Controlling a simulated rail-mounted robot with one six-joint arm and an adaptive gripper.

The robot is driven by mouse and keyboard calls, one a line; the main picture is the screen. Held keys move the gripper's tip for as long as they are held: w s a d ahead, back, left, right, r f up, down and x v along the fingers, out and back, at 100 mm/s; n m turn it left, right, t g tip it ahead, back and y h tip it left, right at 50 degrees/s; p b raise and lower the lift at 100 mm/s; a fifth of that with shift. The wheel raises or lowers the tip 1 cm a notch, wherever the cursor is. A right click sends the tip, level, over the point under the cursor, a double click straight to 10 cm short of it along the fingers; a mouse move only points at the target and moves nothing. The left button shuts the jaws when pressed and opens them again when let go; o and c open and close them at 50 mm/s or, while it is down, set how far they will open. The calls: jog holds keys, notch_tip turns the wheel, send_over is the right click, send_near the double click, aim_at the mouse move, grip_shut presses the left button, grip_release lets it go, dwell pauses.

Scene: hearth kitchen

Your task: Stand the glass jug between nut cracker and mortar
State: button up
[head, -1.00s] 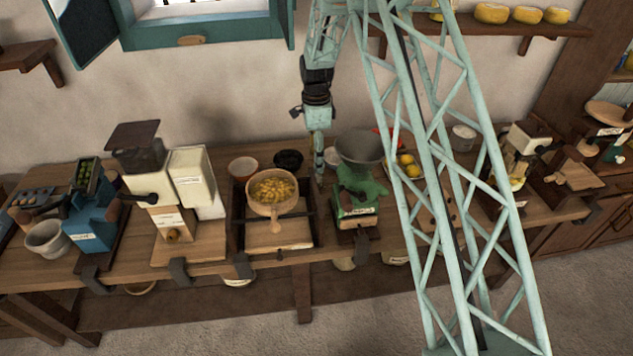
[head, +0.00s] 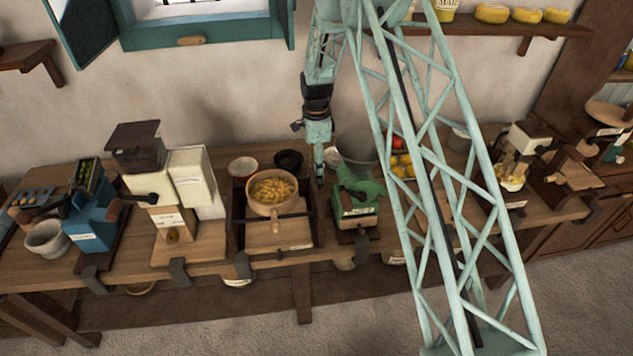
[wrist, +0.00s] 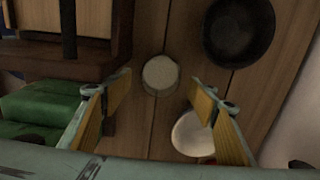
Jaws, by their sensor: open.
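My gripper (head: 319,178) hangs fingers down behind the table's middle, between the wooden tray and the green machine. In the wrist view my gripper (wrist: 162,96) is open, with nothing between its yellow-padded fingers. A small round pale vessel (wrist: 160,74) stands on the boards just beyond the fingertips, seen from above; I cannot tell whether it is the glass jug. A grey bowl (head: 46,238), which looks like the mortar, stands at the far left. Beside it is a blue machine (head: 92,215) holding green pieces, possibly the nut cracker; its label is too small to read.
A green machine (head: 357,200) with a grey hopper stands close right of my gripper. A wooden tray (head: 238,215) with a pan of yellow pieces is left. A black bowl (wrist: 239,32) and white bowl (wrist: 192,134) are close by. A tall cream machine (head: 192,182) stands farther left.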

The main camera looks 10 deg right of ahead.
jog(key=shift+f, duration=2.35)
jog(key=c, duration=1.1)
jog(key=shift+r, duration=0.15)
notch_tip(320, 180, up, 18)
jog(key=shift+f, duration=0.1)
